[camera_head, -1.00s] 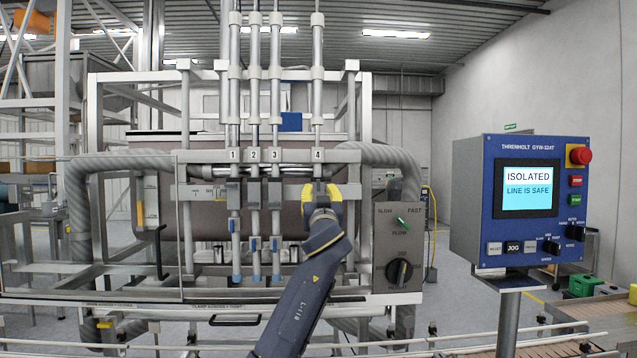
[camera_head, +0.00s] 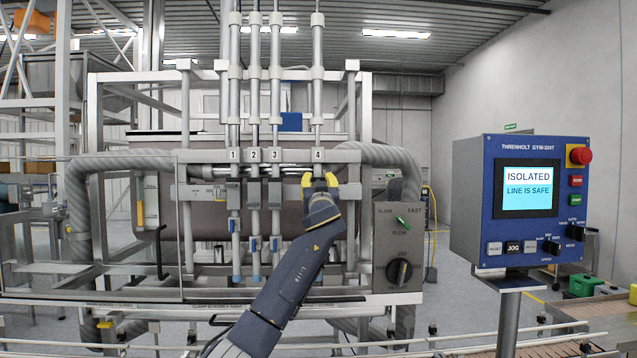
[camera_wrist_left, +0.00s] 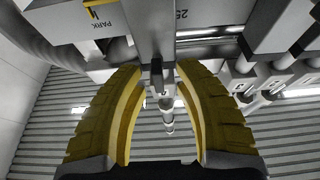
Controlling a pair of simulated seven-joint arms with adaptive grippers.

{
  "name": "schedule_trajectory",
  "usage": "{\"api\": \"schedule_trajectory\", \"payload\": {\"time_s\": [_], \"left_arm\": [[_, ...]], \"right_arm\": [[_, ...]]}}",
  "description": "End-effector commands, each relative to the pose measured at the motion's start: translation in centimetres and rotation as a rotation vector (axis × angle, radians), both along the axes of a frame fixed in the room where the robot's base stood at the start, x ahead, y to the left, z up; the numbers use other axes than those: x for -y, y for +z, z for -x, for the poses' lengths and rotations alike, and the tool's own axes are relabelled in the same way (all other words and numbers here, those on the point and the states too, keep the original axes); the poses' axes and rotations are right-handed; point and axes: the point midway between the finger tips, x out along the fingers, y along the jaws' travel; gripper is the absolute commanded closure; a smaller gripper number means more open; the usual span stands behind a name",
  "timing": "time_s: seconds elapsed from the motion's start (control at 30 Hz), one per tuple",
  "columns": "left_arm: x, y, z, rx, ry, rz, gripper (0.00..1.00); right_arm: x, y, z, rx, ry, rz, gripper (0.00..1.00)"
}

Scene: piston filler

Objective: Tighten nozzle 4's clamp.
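Nozzle 4 is the rightmost tube (camera_head: 317,100) of the filler, set apart from the other three, with the label "4" (camera_head: 318,155) on the rail. My left gripper (camera_head: 319,179) is just below that label, its yellow fingertips pointing up, and it hides the clamp area in the head view. In the left wrist view the gripper's fingers (camera_wrist_left: 159,68) are apart, on both sides of a small dark knob or screw (camera_wrist_left: 157,77) below a grey block (camera_wrist_left: 151,28). Gaps show beside the knob, so no grip is visible. My right gripper is not in view.
Nozzles 1, 2 and 3 (camera_head: 254,100) hang to the left with grey blocks and blue-marked tips. A grey switch box (camera_head: 398,247) stands close on the right. The control panel (camera_head: 520,205) reads "ISOLATED, LINE IS SAFE". A conveyor rail crosses the front.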

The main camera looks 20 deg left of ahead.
Motion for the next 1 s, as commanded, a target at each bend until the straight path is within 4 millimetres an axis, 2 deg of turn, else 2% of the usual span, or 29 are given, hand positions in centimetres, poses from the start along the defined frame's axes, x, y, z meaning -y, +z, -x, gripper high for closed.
{"api": "schedule_trajectory", "payload": {"time_s": [0.17, 0.4, 0.47, 1.0], "left_arm": [[0.00, 0.00, 0.01, 0.000, 0.000, 0.000, 0.67], [0.02, -0.01, 0.02, 0.000, 0.000, 0.000, 0.95], [0.02, -0.02, 0.02, 0.000, 0.000, 0.000, 1.00], [0.05, -0.01, 0.01, -0.015, -0.001, -0.042, 1.00]], "right_arm": [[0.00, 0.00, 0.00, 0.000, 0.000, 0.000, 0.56], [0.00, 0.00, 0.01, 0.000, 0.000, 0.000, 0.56], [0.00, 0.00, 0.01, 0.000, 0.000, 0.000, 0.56], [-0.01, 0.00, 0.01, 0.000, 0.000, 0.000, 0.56]]}}
